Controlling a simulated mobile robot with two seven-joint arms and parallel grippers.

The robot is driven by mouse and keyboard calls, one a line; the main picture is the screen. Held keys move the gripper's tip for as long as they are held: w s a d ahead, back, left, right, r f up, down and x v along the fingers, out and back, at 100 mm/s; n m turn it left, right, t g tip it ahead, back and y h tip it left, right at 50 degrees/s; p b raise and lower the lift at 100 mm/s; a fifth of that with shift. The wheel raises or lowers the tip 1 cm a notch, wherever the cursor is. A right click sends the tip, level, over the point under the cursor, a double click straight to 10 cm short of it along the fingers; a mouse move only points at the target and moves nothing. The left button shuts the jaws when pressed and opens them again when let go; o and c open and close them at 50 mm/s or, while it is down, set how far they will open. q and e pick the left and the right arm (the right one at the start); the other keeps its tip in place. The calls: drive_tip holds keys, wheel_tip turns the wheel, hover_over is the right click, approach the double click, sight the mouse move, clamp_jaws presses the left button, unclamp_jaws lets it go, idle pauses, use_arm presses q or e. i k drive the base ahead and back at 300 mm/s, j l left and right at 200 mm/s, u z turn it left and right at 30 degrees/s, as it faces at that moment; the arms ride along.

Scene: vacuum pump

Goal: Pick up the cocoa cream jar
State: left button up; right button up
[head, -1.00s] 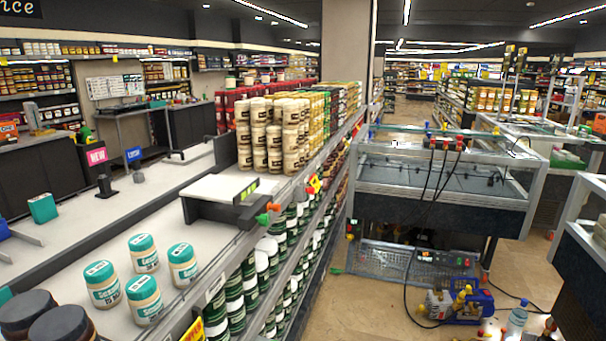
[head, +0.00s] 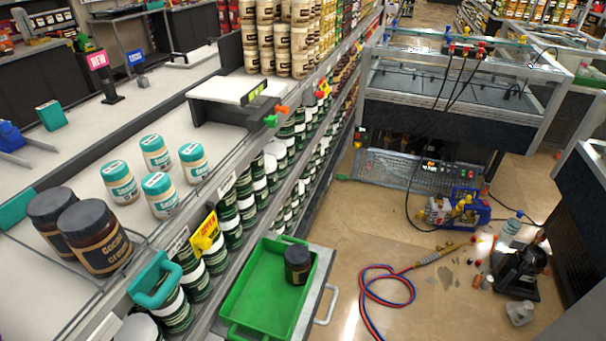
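A brown cocoa cream jar (head: 100,242) with a dark lid stands upright at the left of the head view, on the near end of the white shelf top. A second similar dark-lidded jar (head: 52,214) stands just behind and left of it, partly hidden by it. A smaller dark jar (head: 297,266) sits in the green tray (head: 245,318) low in the middle; its label is too small to read. Neither of my grippers is in view.
Several teal-lidded jars (head: 163,196) stand beyond the cocoa jars. A teal handle-shaped object (head: 154,280) and a yellow tag (head: 206,232) are at the shelf front. A red and blue hose (head: 388,287) and a pump (head: 455,210) lie on the floor at right.

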sight(297, 259)
drive_tip(key=i+l+u, duration=0.1)
drive_tip(key=u, duration=0.7)
drive_tip(key=i+l+u, duration=0.15)
drive_tip(key=l+u, duration=0.6)
drive_tip(key=i+l+u, duration=0.1)
drive_tip(key=l+u, duration=0.15)
drive_tip(key=l, duration=2.05)
drive_tip(key=i+u, duration=0.05)
